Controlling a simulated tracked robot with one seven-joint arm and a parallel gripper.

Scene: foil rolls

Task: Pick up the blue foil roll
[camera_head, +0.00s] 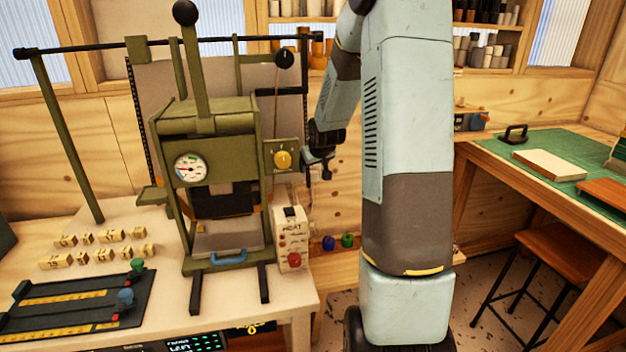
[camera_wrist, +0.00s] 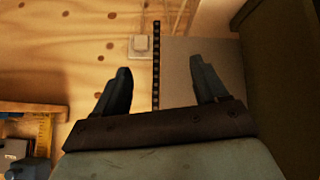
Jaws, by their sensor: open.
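A small blue roll (camera_head: 328,242) lies low behind the press bench in the head view, at the left of a green roll (camera_head: 347,240). My gripper (camera_head: 318,167) is well above the rolls, beside the right side of the olive press. In the wrist view my gripper (camera_wrist: 162,80) shows two dark fingers spread apart with nothing between them. No roll shows in the wrist view.
The olive press (camera_head: 205,125) with a dial stands on the pale bench (camera_head: 150,255) at the left. A heat control box (camera_head: 291,240) stands at its right. A green-matted table (camera_head: 560,150) and a stool (camera_head: 565,262) are at the right.

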